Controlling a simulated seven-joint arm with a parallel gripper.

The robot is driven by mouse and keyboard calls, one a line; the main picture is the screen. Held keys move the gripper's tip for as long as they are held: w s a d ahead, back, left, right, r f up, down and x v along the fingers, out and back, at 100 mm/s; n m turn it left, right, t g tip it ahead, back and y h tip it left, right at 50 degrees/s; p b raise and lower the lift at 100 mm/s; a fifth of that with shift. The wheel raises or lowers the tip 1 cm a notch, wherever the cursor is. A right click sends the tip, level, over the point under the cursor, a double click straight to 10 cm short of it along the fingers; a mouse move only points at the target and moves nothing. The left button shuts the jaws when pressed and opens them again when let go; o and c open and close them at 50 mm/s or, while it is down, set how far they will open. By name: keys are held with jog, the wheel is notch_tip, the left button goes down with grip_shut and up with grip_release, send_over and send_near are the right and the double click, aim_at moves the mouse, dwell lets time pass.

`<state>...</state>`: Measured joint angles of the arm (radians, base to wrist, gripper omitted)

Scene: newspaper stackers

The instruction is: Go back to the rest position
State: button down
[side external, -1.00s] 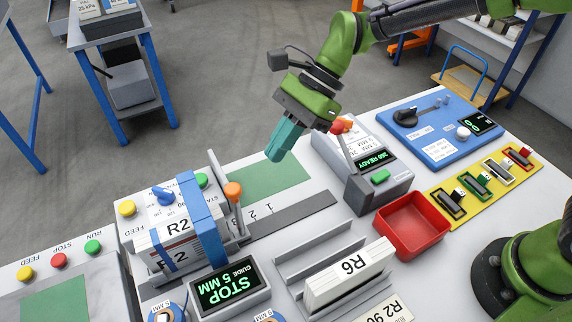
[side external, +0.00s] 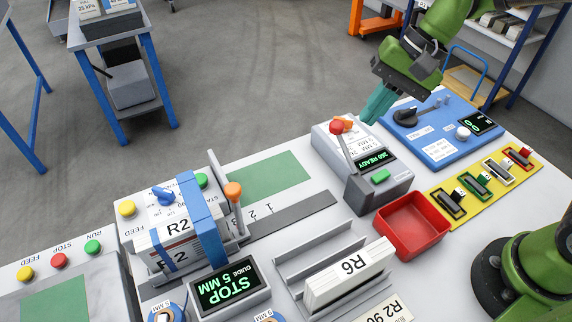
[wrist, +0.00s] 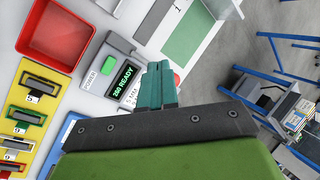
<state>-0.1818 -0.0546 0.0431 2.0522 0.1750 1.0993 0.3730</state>
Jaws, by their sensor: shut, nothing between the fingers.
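My gripper (side external: 377,104) has teal fingers, and they are shut with nothing between them. My green arm reaches in from the top right.
A red tray (side external: 412,226) and a yellow board (side external: 462,205) with several handles lie at the right. The stacker holds R2 bundles (side external: 178,240) under blue straps. R6 papers (side external: 348,275) stand in a rack. A green mat (side external: 268,176) is bare.

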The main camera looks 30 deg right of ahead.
jog(key=s+d+r+n+t+h, duration=0.2)
jog(key=s+d+t, duration=0.3)
jog(key=s+d, duration=0.4)
jog(key=shift+d+r+n+h, duration=0.5)
jog(key=shift+d+n, duration=0.4)
jog(key=shift+d, duration=0.5)
